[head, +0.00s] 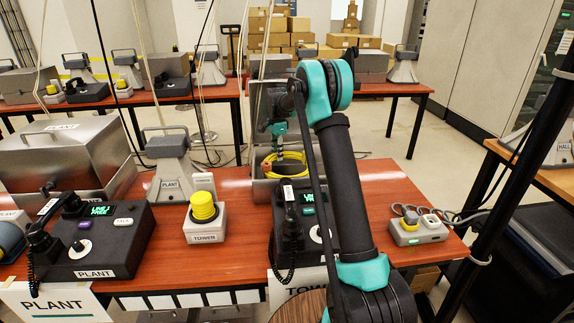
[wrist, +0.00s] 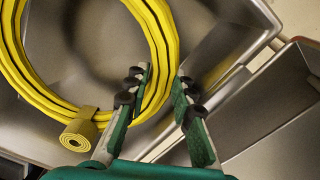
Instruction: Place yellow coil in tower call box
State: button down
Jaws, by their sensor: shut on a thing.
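The yellow coil (head: 294,155) is a ring of yellow hose with dark stripes and a tan strap; it also fills the upper left of the wrist view (wrist: 168,52). My gripper (head: 281,148) reaches down into the open metal box (head: 261,189) behind the TOWER phone. In the wrist view its green fingers (wrist: 160,84) are shut on the coil's right side. The coil is at the box's opening, with grey metal walls around and below it. Whether it touches the bottom cannot be told. My arm hides the box's right part.
The TOWER phone (head: 297,228) stands in front of the box. Left are a yellow beacon (head: 203,207), a grey PLANT horn (head: 171,178), a closed PLANT box (head: 62,160) and the PLANT phone (head: 101,240). A power strip (head: 417,229) lies right. The box's lid (head: 256,100) stands raised.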

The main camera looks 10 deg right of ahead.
aim_at(287, 169)
notch_tip(287, 169, down, 4)
jog(key=shift+d, duration=1.95)
jog(key=shift+d+f, duration=0.15)
jog(key=shift+f, duration=0.45)
jog(key=c, duration=1.6)
grip_release()
jog(key=shift+r, duration=0.1)
notch_tip(287, 169, up, 12)
jog(key=shift+f, duration=0.1)
